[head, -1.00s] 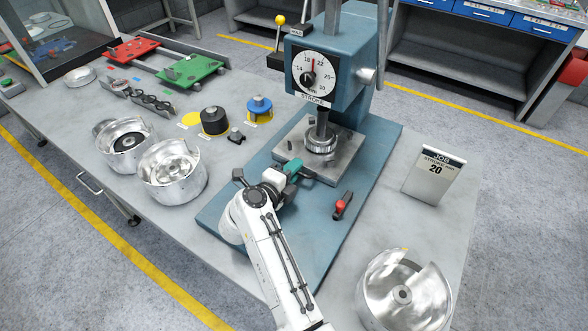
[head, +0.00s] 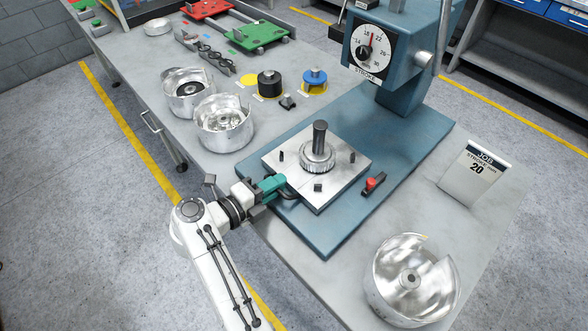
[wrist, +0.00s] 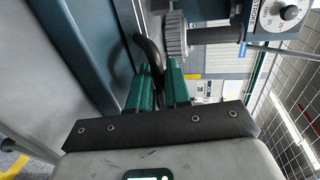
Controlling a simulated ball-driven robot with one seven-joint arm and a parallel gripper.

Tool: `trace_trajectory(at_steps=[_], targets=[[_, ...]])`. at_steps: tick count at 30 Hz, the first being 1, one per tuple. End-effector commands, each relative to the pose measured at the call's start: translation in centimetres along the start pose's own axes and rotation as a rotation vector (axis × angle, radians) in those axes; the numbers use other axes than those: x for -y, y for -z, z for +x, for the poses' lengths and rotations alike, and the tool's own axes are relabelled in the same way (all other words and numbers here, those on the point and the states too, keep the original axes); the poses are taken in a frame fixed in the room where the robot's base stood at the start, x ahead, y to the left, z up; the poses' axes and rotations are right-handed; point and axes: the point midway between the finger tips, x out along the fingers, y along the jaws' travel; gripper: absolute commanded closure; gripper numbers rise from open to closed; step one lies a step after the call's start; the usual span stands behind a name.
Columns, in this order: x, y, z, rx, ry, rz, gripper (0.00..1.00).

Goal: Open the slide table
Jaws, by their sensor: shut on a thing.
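The slide table (head: 345,178) is a square metal plate on the blue press base (head: 395,150). A toothed round part with a dark upright post (head: 319,150) stands at its middle. The plate sits forward of the press head, at the near left of the base. My gripper (head: 281,186) has green fingers and is shut on the dark handle (head: 288,193) at the plate's near left edge. In the wrist view the green fingers (wrist: 160,85) close around the dark curved handle (wrist: 149,52), and the toothed part (wrist: 176,35) shows beyond.
A red-knobbed lever (head: 372,184) lies on the base right of the plate. The press head (head: 385,45) with its stroke dial stands behind. Metal housings (head: 224,122) stand left, another housing (head: 412,280) front right. A job sign reading 20 (head: 476,172) stands right.

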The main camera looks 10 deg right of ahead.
Motion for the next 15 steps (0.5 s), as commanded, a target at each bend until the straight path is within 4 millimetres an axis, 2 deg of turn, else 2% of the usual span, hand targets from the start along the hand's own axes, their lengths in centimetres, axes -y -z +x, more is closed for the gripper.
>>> trace_trajectory(at_steps=[6,15], targets=[[-0.6,0.0,-2.3,0.003,-0.001,-0.003,1.00],[-0.8,0.1,-2.9,0.000,-0.001,-0.002,1.00]])
